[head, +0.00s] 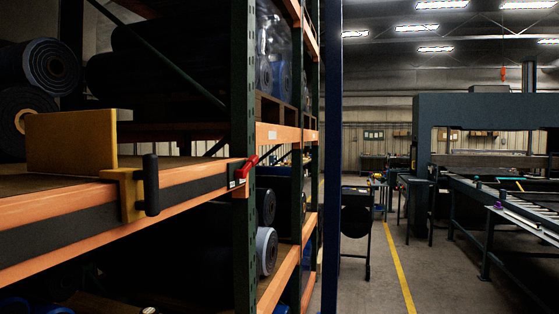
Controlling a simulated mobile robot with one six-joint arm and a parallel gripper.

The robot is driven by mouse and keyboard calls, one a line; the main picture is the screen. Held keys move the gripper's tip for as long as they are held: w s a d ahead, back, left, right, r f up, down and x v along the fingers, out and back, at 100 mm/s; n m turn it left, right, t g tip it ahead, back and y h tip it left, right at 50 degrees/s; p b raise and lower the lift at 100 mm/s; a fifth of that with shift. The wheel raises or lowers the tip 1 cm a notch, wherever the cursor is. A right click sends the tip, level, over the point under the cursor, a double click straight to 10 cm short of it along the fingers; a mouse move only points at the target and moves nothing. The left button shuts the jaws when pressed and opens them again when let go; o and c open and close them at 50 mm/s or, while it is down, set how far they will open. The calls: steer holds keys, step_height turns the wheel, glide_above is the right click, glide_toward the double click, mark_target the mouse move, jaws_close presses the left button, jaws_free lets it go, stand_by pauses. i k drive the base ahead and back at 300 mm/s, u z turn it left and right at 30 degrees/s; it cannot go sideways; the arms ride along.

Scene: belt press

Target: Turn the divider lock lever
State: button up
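A yellow divider plate (72,141) stands upright on the rack shelf at the left. Its yellow bracket (128,195) wraps over the shelf's front edge. A black upright handle (151,185) sits on the bracket's right side. A small red lever (247,166) is mounted at the green rack upright, right of the divider, and slants up to the right. Which of these two is the lock lever is not marked. My gripper is not in view.
An orange shelf beam with a dark front strip (75,228) runs along the rack. Dark rolls (50,65) lie on the shelves. The aisle floor with a yellow line (399,265) is open. A large press (490,110) and roller table stand at the right.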

mark_target(239, 174)
steer(key=z, duration=0.6)
steer(key=i, duration=1.9)
steer(key=u, duration=0.65)
steer(key=k, duration=0.95)
steer(key=u, duration=0.2)
steer(key=i, duration=0.95)
steer(key=z, duration=0.05)
